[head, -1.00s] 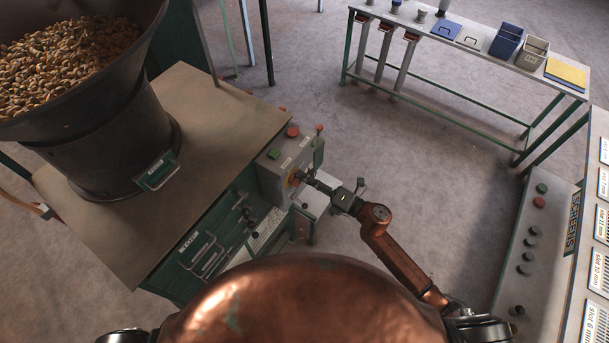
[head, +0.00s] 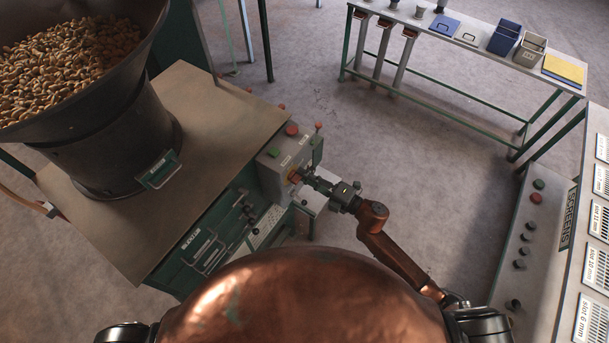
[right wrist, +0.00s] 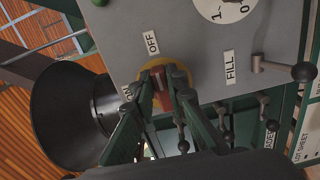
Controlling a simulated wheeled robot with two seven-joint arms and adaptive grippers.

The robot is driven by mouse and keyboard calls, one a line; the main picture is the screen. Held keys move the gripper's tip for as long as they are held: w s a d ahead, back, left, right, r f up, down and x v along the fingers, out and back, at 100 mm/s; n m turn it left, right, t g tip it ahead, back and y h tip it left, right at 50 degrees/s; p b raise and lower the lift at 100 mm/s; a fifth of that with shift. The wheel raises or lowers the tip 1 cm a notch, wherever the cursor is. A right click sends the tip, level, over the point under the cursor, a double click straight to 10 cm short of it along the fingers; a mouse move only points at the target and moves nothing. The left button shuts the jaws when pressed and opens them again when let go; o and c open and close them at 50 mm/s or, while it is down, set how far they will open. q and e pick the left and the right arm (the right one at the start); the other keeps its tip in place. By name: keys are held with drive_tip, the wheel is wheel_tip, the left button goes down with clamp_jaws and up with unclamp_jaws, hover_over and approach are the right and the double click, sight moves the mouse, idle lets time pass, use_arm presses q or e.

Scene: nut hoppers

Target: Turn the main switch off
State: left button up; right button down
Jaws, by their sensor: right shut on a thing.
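The main switch is a red handle on a yellow round plate (right wrist: 179,77) on a grey control box (head: 270,180). An "OFF" label (right wrist: 151,43) sits above it in the right wrist view, and a second label at its left is partly hidden. My right gripper (right wrist: 163,92) is shut on the red switch handle (right wrist: 161,88), with one finger on each side. In the head view my right gripper (head: 303,176) reaches the box's front face from the right and covers most of the switch. My left gripper is not in view.
The box also carries a green button (head: 273,152), a red button (head: 291,130) and a "FILL" lever (right wrist: 303,72). A hopper of nuts (head: 70,65) stands on the bench (head: 205,110). A "SCREENS" panel (head: 530,220) stands at the right. Open floor lies between.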

drive_tip(key=c, duration=1.9)
unclamp_jaws()
drive_tip(key=shift+c, duration=0.2)
drive_tip(key=shift+d, duration=0.1)
drive_tip(key=v, duration=1.2)
drive_tip(key=shift+w+f, duration=0.1)
